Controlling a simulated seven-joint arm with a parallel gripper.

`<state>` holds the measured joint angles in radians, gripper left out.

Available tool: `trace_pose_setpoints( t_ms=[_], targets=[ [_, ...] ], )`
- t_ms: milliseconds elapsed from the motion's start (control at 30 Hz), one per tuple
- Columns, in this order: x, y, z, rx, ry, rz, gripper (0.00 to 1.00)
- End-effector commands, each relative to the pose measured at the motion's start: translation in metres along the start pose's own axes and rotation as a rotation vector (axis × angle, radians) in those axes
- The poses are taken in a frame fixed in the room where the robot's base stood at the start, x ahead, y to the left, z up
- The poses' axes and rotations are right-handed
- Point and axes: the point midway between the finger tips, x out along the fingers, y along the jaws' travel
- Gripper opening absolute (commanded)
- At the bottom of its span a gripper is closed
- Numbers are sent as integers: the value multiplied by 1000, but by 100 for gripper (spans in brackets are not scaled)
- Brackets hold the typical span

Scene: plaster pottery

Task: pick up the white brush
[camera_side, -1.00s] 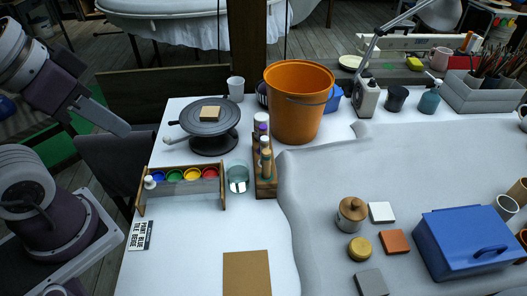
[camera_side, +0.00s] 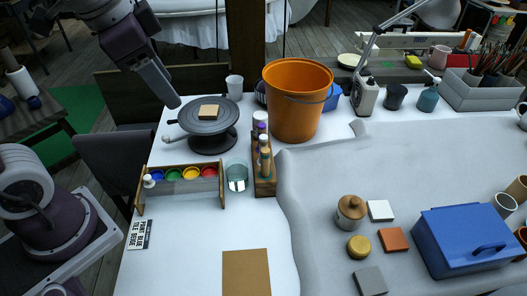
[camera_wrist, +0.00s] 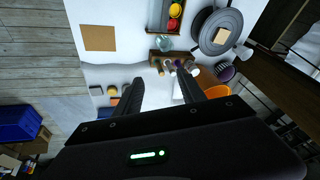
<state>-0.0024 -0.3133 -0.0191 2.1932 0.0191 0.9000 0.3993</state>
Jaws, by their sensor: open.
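I cannot make out a clear white brush. A small white-headed piece (camera_side: 149,181) shows at the left end of the wooden paint rack (camera_side: 221,186), and a pale knobbed piece (camera_side: 168,139) shows just left of the grey turntable (camera_side: 200,133); I cannot tell whether either is the brush. My gripper (camera_side: 173,102) is in the air up and left of the turntable in the side view. In the wrist view, my gripper (camera_wrist: 158,88) has its two dark fingers apart with nothing held between them.
The orange bucket (camera_side: 297,113), the bottle rack (camera_side: 264,186), a glass jar (camera_side: 237,177) and a white cup (camera_side: 235,88) stand near the turntable. A brown board (camera_side: 246,273) lies at the front. White table is clear between board and paint rack.

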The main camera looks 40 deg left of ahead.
Motion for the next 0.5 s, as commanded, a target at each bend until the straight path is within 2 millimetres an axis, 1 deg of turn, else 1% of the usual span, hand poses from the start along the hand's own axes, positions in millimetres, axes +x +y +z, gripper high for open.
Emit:
trace_pose_setpoints(
  t_ms=[33,67,100,167,200,233,267,300,400,500],
  targets=[
    [19,-11,-26,115,-44,22,47],
    [32,-17,-42,194,-65,36,47],
    [52,-24,-61,299,-91,57,47],
    [89,-34,-87,461,-127,96,47],
    [117,-38,-102,567,-147,126,47],
    [139,-41,-111,644,-160,150,47],
    [160,-43,-118,717,-169,173,47],
    [189,-44,-126,807,-180,205,47],
    [249,-44,-133,984,-193,273,47],
    [285,-42,-133,1089,-195,314,47]
  ],
)
